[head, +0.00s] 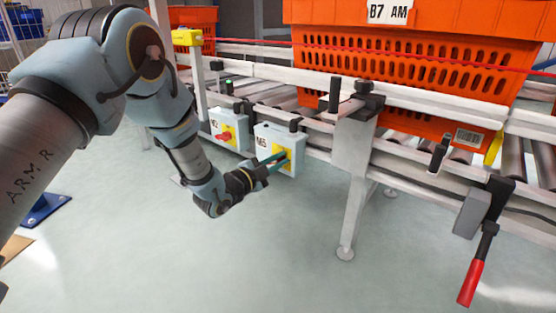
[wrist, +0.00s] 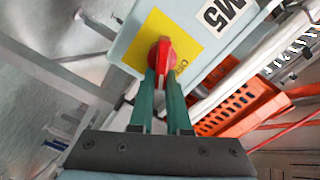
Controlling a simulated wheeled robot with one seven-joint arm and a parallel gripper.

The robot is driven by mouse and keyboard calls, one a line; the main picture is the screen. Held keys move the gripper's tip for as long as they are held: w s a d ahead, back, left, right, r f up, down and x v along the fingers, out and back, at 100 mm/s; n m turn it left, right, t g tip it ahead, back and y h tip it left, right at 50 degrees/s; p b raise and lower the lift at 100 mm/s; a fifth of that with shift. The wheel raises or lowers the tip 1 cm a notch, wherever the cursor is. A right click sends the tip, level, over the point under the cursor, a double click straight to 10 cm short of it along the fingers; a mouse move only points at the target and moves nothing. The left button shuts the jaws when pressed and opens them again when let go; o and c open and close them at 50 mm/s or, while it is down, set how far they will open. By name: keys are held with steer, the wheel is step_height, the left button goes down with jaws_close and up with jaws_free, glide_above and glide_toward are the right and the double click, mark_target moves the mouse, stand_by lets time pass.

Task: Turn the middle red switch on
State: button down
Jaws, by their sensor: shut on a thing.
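A white switch box marked M5 (head: 290,137) hangs on the conveyor's side frame; it also fills the top of the wrist view (wrist: 205,60). Its yellow plate (wrist: 187,30) carries a red rotary switch (wrist: 162,53). My gripper (head: 279,159) reaches the plate, and in the wrist view its two green fingers (wrist: 160,80) are closed around the red switch. In the head view the fingers largely cover this switch. A second white box (head: 232,137) with a red switch (head: 226,135) on a yellow plate hangs to the left, clear of my gripper. I cannot tell whether the gripped switch is on.
The roller conveyor's white rail (head: 420,104) runs above the boxes, carrying an orange tote (head: 400,110) labelled B7 AM. A conveyor leg (head: 354,190) stands right of the M5 box. A red-handled lever (head: 470,283) hangs at lower right. The floor in front is clear.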

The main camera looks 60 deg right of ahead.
steer(key=shift+w+a+f+m+b, duration=0.15)
steer(key=shift+w+f+m, duration=0.1)
steer(key=shift+f+m, duration=0.25)
steer(key=shift+w+a+f+m+b, duration=0.15)
steer(key=shift+w+f+m, duration=0.1)
steer(key=shift+m, duration=0.45)
steer(key=shift+d+f+m+b, duration=0.15)
steer(key=shift+m+b, duration=0.2)
steer(key=shift+m, duration=1.55)
steer(key=c, duration=1)
jaws_free()
steer(key=shift+o, duration=0.6)
steer(key=shift+s+r, duration=0.2)
steer(key=shift+s, duration=0.1)
steer(key=p+v, duration=0.4)
steer(key=v, duration=0.6)
steer(key=shift+a, duration=0.35)
